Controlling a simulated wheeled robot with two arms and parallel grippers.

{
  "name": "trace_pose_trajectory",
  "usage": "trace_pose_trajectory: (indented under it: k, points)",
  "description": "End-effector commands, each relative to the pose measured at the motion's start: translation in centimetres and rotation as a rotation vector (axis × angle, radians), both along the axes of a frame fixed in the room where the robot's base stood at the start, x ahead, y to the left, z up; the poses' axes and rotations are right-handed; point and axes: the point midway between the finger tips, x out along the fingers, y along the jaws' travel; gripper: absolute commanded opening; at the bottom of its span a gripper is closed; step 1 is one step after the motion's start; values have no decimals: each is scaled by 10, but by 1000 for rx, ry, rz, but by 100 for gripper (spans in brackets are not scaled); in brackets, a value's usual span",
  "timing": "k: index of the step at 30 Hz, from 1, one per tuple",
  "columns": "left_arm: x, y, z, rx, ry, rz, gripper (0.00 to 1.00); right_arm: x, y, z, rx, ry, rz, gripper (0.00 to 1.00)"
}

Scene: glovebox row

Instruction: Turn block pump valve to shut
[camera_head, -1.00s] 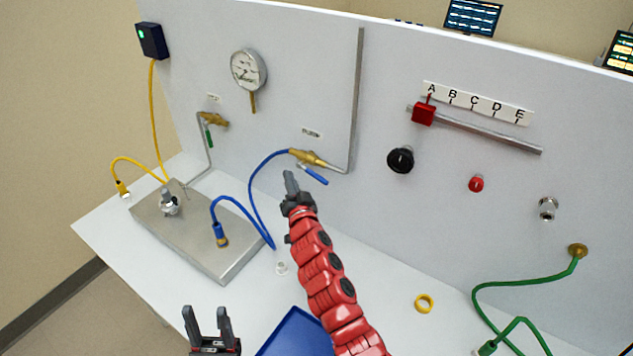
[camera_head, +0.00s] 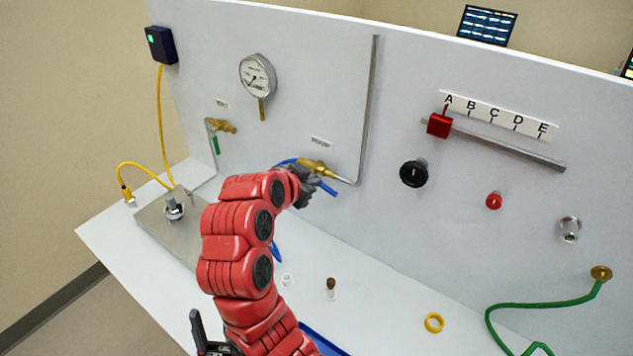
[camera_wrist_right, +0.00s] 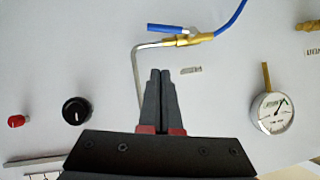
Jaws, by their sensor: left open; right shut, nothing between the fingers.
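The brass valve with a blue lever (camera_head: 328,188) is on the white panel, with a bent steel pipe on one side and a blue hose on the other. Its brass body (camera_head: 317,167) shows behind my right gripper (camera_head: 307,186). In the right wrist view the blue lever (camera_wrist_right: 168,28) lies roughly along the line of the brass body (camera_wrist_right: 202,38). My right gripper's fingertips (camera_wrist_right: 160,72) are shut and empty there, below the lever in the picture and apart from it. My left gripper (camera_head: 205,334) is low in the head view, partly hidden by my right arm.
A second brass valve with a green lever (camera_head: 215,144) is left of a round gauge (camera_head: 257,75). A black knob (camera_head: 413,173) and a red slider (camera_head: 439,126) are to the right. A brown-topped vial (camera_head: 331,287) and a yellow ring (camera_head: 434,323) stand on the bench.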

Motion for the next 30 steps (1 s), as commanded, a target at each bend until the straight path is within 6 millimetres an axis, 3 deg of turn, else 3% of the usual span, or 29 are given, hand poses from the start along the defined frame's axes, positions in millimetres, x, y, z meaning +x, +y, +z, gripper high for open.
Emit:
trace_pose_trajectory:
  k: [13,21,30]
  points:
    - [0,0,-10,0,0,0,50,69,-35,-52,-3,1,-1,0]
    - [0,0,-12,0,0,0,50,77,-30,-81,-2,-2,1,0]
    - [0,0,-12,0,0,0,50,78,-29,-84,-1,-5,1,0]
